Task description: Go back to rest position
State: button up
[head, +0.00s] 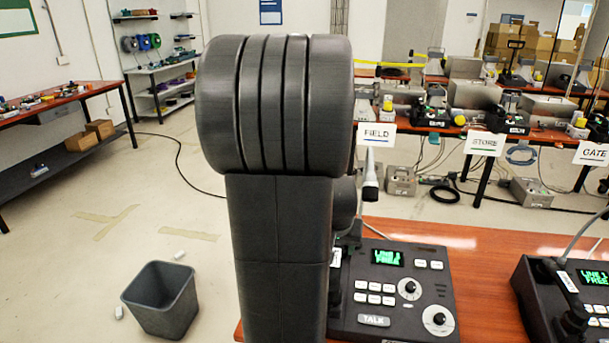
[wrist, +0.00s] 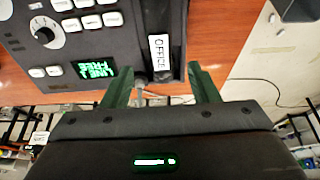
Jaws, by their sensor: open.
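My gripper (wrist: 160,70) is open in the wrist view, with its two green fingers apart and nothing seen between them. Beyond the fingers is a black paging phone (wrist: 85,45) with an OFFICE label (wrist: 158,52) on a dark strip at its edge. In the head view, my raised arm fills the middle and hides the gripper. The same phone (head: 420,285) is partly covered by my arm. Its green screen (head: 387,257) seems to read LINE 1 FREE.
A second phone (head: 575,300) stands at the right of the wooden table (head: 480,250). A grey bin (head: 160,305) is on the floor at left. Signs FIELD (head: 375,134), STORE (head: 485,143) and GATE (head: 593,153) mark the far benches. The left floor is mostly open.

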jog(key=x, duration=1.1)
jog(key=shift+f+b, duration=0.3)
jog(key=shift+r, duration=0.2)
